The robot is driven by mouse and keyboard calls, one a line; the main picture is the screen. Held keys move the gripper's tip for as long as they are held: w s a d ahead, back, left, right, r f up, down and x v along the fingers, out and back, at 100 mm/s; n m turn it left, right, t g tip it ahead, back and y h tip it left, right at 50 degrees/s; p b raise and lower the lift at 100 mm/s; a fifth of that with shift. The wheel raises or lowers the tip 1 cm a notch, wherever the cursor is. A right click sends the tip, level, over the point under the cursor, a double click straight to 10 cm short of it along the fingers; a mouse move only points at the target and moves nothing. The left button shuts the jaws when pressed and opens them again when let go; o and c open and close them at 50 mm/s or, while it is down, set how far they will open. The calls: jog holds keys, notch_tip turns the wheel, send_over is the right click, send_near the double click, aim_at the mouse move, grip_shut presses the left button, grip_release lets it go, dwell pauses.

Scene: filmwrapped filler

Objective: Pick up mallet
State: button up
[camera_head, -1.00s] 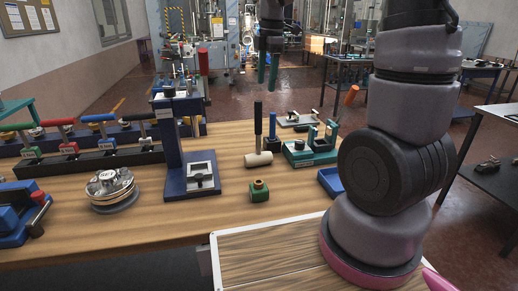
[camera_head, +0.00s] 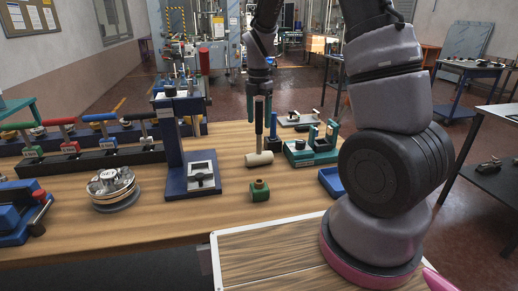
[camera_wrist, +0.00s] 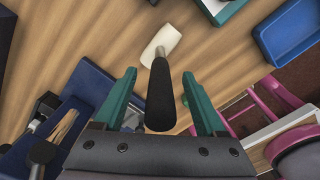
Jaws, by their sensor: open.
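The mallet has a pale, cream-coloured head (camera_head: 259,158) resting on the wooden table and a black handle (camera_head: 259,116) standing upright from it. In the wrist view, the mallet's dark handle (camera_wrist: 161,95) points up toward the camera, with the pale head (camera_wrist: 162,43) beyond it. My gripper (camera_head: 259,108) is above the table at the upper part of the handle. Its teal fingers are open, one on each side of the handle in the wrist view (camera_wrist: 160,92), with visible gaps. Contact with the handle does not show.
A blue press stand (camera_head: 178,150) is left of the mallet. A teal fixture (camera_head: 312,152) and a blue tray (camera_head: 330,182) are to the right. A round metal part (camera_head: 111,186) sits farther left.

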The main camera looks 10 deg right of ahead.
notch_tip(320, 180, down, 2)
jog(key=shift+f, duration=0.1)
grip_shut()
dwell(1.5)
